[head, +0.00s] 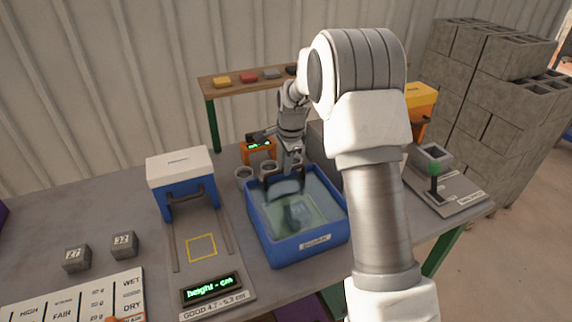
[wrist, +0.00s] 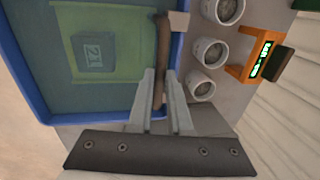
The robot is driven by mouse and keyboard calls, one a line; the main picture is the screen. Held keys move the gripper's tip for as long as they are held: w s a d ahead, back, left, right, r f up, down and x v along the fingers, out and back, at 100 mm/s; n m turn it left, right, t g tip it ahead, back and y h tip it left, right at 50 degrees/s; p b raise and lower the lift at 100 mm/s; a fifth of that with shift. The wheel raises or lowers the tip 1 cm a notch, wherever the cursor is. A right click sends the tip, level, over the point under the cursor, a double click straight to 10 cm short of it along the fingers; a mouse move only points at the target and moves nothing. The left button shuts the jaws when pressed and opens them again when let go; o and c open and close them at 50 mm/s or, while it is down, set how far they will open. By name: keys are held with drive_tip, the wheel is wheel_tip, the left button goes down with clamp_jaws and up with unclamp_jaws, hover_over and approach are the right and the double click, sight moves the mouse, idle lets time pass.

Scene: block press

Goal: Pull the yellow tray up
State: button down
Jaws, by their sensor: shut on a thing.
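The yellow tray (head: 318,205) lies inside the blue tub (head: 305,248) and looks greenish through the water. In the wrist view the tray (wrist: 122,65) bears a grey block (wrist: 93,50) with a number on it. A brown handle bar (wrist: 162,40) runs along the tray's side, near the tub's rim. My gripper (wrist: 160,78) is shut on this bar. In the head view my gripper (head: 285,182) is at the tub's back part, and its fingers hide some of the tray.
Several grey cups (wrist: 202,53) stand close behind the tub, by an orange scale-like device (wrist: 262,60). A blue height gauge (head: 180,180) is at left, with two grey blocks (head: 77,258) beyond it. A lever device (head: 437,185) stands at right.

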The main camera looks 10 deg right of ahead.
idle(0.4)
wheel_tip(320, 180, up, 8)
drive_tip(key=p, duration=0.3)
drive_tip(key=shift+p, duration=0.4)
drive_tip(key=shift+f, duration=0.1)
drive_tip(key=c, duration=0.8)
unclamp_jaws()
drive_tip(key=shift+c, duration=0.2)
drive_tip(key=s+r, duration=0.3)
drive_tip(key=r, duration=1.4)
drive_tip(key=shift+s+d, duration=0.2)
drive_tip(key=shift+d, duration=0.1)
